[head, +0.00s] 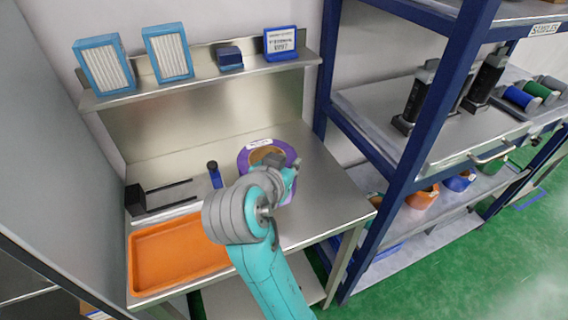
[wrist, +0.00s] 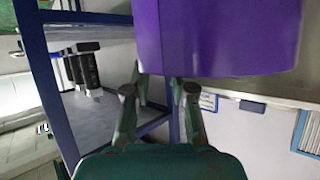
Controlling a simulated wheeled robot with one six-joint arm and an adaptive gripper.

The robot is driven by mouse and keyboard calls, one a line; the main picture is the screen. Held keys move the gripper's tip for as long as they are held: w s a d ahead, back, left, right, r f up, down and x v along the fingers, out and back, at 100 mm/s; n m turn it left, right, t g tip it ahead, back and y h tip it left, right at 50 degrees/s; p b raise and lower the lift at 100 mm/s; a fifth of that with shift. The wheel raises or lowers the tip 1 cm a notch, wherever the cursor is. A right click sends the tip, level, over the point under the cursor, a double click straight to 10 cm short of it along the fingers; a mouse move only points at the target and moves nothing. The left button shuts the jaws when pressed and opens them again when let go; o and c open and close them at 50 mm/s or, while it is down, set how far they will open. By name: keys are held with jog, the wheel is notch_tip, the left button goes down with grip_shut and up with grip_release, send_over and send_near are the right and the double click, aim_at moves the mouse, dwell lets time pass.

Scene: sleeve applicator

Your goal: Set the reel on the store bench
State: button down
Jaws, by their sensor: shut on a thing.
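The purple reel (head: 244,158) shows in the head view over the back middle of the steel bench (head: 326,196), with a white label on its rim and a tan core. My gripper (head: 285,172) is at its near side and hides part of it. In the wrist view the purple reel (wrist: 220,36) fills the top, and my gripper (wrist: 160,92) is shut on its edge. I cannot tell whether the reel touches the bench top or is held just above it.
An orange tray (head: 178,256), a black two-pronged holder (head: 137,200) and a small blue-capped bottle (head: 214,174) are on the bench's left. A wall shelf (head: 200,82) runs behind. A blue rack (head: 398,160) with spools stands right. The bench's right side is clear.

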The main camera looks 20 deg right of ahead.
jog(key=shift+a+f, duration=0.1)
jog(key=shift+f, duration=3.15)
jog(key=c, duration=1)
grip_release()
jog(key=shift+f, duration=0.1)
jog(key=v, duration=1.2)
